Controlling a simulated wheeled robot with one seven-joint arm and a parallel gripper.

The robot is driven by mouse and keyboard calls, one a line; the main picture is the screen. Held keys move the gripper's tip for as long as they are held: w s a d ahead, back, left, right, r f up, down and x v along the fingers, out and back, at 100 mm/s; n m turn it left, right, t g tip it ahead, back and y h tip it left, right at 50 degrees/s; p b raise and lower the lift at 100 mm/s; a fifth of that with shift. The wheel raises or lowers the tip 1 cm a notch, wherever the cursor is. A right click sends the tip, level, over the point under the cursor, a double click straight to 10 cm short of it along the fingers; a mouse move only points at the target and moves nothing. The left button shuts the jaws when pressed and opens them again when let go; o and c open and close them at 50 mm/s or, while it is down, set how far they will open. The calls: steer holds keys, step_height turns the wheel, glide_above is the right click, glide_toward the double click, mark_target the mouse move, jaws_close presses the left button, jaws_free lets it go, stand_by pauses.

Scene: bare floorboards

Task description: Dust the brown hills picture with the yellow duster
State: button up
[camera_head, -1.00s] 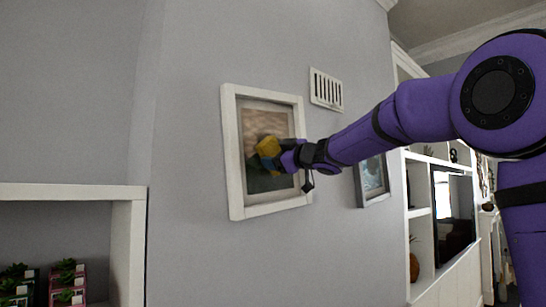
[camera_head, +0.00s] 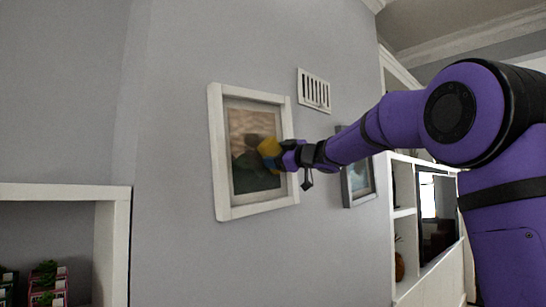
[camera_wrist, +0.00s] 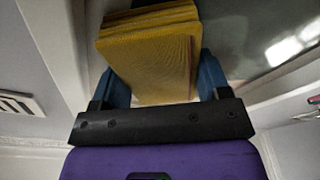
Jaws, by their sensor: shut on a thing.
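The brown hills picture (camera_head: 243,188) hangs on the grey wall in a wide white frame (camera_head: 219,150). It shows a tan upper part and dark hills below. My gripper (camera_head: 281,152) is in front of the picture's right half. It is shut on the yellow duster (camera_head: 268,147), a block with a ribbed end. In the wrist view the duster (camera_wrist: 155,65) sits between the two blue fingers of my gripper (camera_wrist: 160,82), close to the picture's surface. I cannot tell whether it touches the picture. The duster and gripper hide part of the picture.
A second framed picture (camera_head: 358,180) hangs to the right, partly behind my arm. A white vent (camera_head: 314,90) is above it. A white shelf (camera_head: 60,192) with small potted plants (camera_head: 47,280) stands at lower left. White shelving with a television (camera_head: 438,215) is at right.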

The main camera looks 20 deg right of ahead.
mark_target(276, 144)
steer(key=shift+a+r, duration=0.2)
steer(key=shift+r, duration=0.65)
steer(key=shift+s+a+f, duration=0.2)
steer(key=shift+s+a, duration=0.4)
steer(key=shift+a, duration=0.8)
steer(key=shift+s+a+f, duration=0.15)
steer(key=shift+s+a, duration=0.4)
steer(key=shift+a, duration=0.9)
steer(key=shift+s+a+f, duration=0.2)
steer(key=shift+s+a, duration=0.4)
steer(key=shift+a, duration=0.8)
steer(key=shift+s+a+r, duration=0.1)
steer(key=shift+a+r, duration=0.05)
steer(key=shift+r, duration=0.7)
steer(key=shift+w+d+r, duration=0.15)
steer(key=shift+w+d, duration=0.45)
steer(key=shift+d, duration=0.85)
steer(key=shift+w+d+r, duration=0.2)
steer(key=shift+w+d, duration=0.4)
steer(key=shift+d, duration=0.9)
steer(key=shift+w+d+r, duration=0.15)
steer(key=shift+w+d, duration=0.45)
steer(key=shift+d, duration=0.85)
steer(key=shift+s, duration=0.1)
steer(key=shift+a+r+v, duration=0.1)
steer(key=shift+r+v, duration=0.1)
steer(key=shift+v, duration=1.25)
steer(key=shift+a+r+v, duration=0.15)
steer(key=shift+r+v, duration=0.05)
steer(key=shift+v, duration=1.2)
